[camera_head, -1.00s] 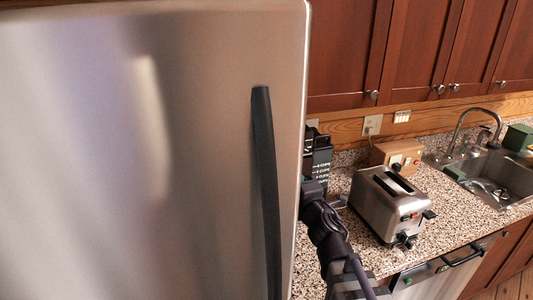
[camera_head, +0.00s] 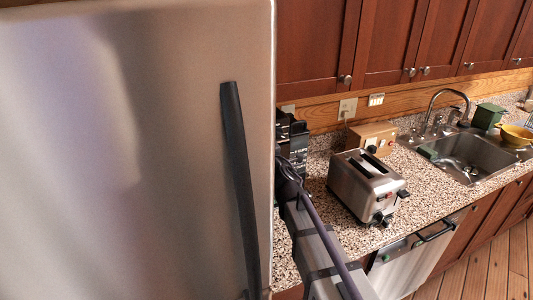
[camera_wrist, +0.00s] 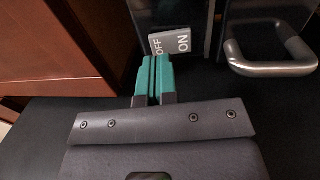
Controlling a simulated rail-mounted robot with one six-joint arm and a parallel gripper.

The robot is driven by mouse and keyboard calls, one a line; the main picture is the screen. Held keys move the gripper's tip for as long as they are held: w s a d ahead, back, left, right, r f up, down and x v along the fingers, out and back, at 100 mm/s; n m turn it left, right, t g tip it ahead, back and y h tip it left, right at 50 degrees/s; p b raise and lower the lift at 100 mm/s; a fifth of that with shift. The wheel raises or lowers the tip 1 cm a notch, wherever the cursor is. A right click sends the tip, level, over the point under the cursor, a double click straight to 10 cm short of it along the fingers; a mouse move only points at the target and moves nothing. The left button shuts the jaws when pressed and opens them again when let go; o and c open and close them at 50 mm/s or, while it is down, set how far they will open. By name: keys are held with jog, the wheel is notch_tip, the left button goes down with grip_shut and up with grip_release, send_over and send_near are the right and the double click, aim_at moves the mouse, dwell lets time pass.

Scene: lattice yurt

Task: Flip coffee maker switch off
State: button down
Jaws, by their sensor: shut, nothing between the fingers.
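The coffee maker (camera_head: 291,135) is black with pale markings and stands on the counter just past the fridge's edge, partly hidden by the fridge and my arm. In the wrist view its grey switch (camera_wrist: 171,42), lettered OFF on the left and ON on the right, sits on a dark face (camera_wrist: 165,14). My gripper (camera_wrist: 154,62) has teal fingertips, shut together with nothing between them. The tips lie just below the switch's left, OFF end in the picture. I cannot tell whether they touch it or which way the switch is tilted. My fingers are not clearly visible in the head view.
A fridge (camera_head: 130,150) with a black handle (camera_head: 239,180) fills the left. A toaster (camera_head: 365,188) and a wooden box (camera_head: 372,137) stand right of the coffee maker, before the sink (camera_head: 470,155). In the wrist view, a metal handle (camera_wrist: 270,68) is right and a red-brown panel (camera_wrist: 60,45) left.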

jog(key=shift+x, duration=1.2)
jog(key=shift+w+r, duration=0.15)
jog(key=s+d+r+p, duration=0.1)
jog(key=s+d, duration=0.1)
jog(key=s, duration=0.4)
jog(key=s+d+p, duration=0.1)
jog(key=s+d, duration=0.2)
jog(key=s, duration=0.3)
jog(key=shift+s+d+r, duration=0.3)
jog(key=shift+s+r, duration=0.05)
